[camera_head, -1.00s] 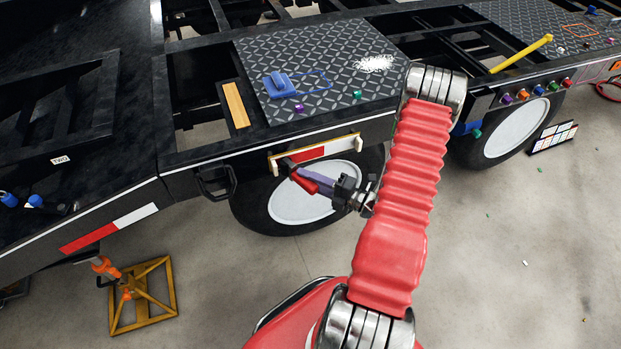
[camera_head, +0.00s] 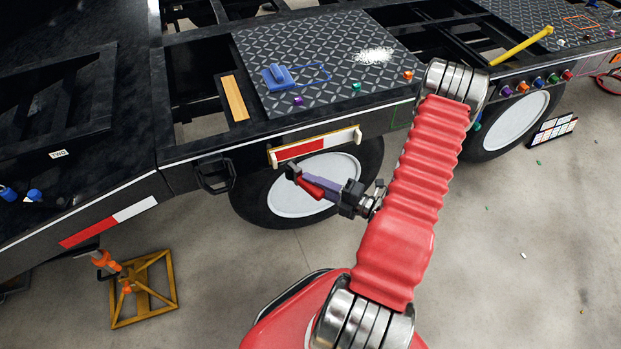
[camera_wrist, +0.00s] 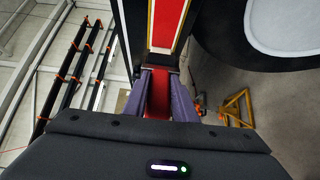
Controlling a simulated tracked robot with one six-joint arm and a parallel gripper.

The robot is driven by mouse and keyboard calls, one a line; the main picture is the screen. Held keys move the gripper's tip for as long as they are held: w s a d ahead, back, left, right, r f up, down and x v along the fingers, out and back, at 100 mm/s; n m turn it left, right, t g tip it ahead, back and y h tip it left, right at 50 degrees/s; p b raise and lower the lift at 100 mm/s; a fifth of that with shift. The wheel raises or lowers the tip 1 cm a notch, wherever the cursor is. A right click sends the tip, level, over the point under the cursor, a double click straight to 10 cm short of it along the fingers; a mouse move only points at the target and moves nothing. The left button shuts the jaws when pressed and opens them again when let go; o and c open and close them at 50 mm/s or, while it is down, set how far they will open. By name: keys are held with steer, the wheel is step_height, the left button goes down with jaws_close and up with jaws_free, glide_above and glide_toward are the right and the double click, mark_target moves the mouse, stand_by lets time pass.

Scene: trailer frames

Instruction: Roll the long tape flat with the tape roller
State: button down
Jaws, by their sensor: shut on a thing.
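The long tape (camera_head: 300,150) is a red and white strip on the trailer's side beam above a wheel, with a pale piece at each end. I cannot tell how flat it lies. My gripper (camera_head: 322,189), with purple fingers, is shut on the red handle of the tape roller (camera_head: 311,189). The roller's dark head points up and left, just below the tape's left part, with a small gap in the picture. In the wrist view, the red handle (camera_wrist: 158,103) sits between the purple fingers (camera_wrist: 159,90), and a red strip (camera_wrist: 168,22) shows ahead.
The trailer wheel (camera_head: 300,190) is behind my gripper. A black step bracket (camera_head: 214,175) juts out to the left. Another red and white strip (camera_head: 88,230) is farther left. An orange jack stand (camera_head: 145,290) stands on the floor. A blue tool (camera_head: 279,76) lies on the deck.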

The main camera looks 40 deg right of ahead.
mark_target(324, 195)
steer(key=shift+s+a, duration=0.25)
steer(key=shift+s, duration=0.5)
steer(key=shift+s+a, duration=0.2)
steer(key=shift+s, duration=0.55)
